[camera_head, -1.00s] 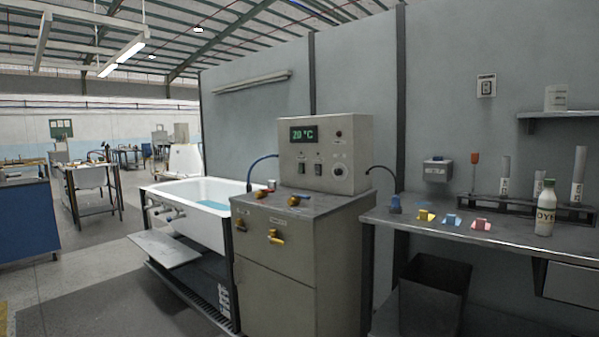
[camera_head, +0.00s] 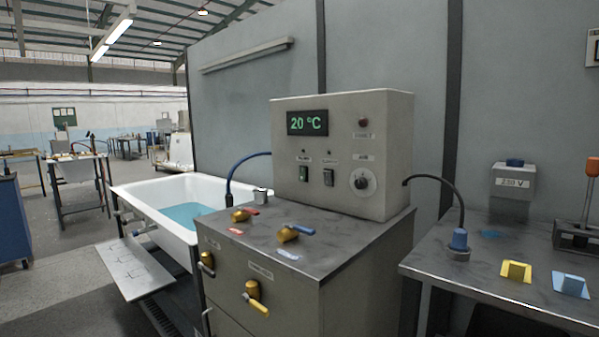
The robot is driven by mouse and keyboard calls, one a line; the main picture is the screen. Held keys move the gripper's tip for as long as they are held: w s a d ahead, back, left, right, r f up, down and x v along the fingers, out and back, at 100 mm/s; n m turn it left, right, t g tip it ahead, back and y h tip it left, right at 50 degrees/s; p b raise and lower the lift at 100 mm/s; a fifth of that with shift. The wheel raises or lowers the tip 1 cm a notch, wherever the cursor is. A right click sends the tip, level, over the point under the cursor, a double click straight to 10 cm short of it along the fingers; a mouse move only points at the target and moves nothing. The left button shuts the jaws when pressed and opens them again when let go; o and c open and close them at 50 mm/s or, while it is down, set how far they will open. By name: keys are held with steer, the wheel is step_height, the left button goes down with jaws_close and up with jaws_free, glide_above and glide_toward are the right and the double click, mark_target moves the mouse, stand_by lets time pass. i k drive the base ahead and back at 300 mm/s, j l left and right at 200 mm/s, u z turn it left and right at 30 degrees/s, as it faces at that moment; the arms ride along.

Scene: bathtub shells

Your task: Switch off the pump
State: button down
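A grey control box (camera_head: 340,153) stands on a metal cabinet (camera_head: 300,245). Its display (camera_head: 307,123) reads 20 °C in green. Below the display are two rocker switches. The left switch (camera_head: 303,174) looks green; the right switch (camera_head: 328,177) is dark. Their labels are too small to read, so I cannot tell which one is for the pump. A round knob (camera_head: 361,179) and a small red lamp or button (camera_head: 363,122) are on the right of the panel. My gripper is not in view.
Valves with red, blue and yellow handles (camera_head: 295,232) sit on the cabinet's top and front. A blue hose (camera_head: 232,180) arches left towards a white bathtub (camera_head: 165,190) holding water. A bench (camera_head: 480,270) at right carries a blue plug, clips and a 230 V box (camera_head: 512,180).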

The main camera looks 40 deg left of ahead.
mark_target(302, 171)
steer(key=i+j, duration=0.85)
steer(key=i+j+u, duration=0.05)
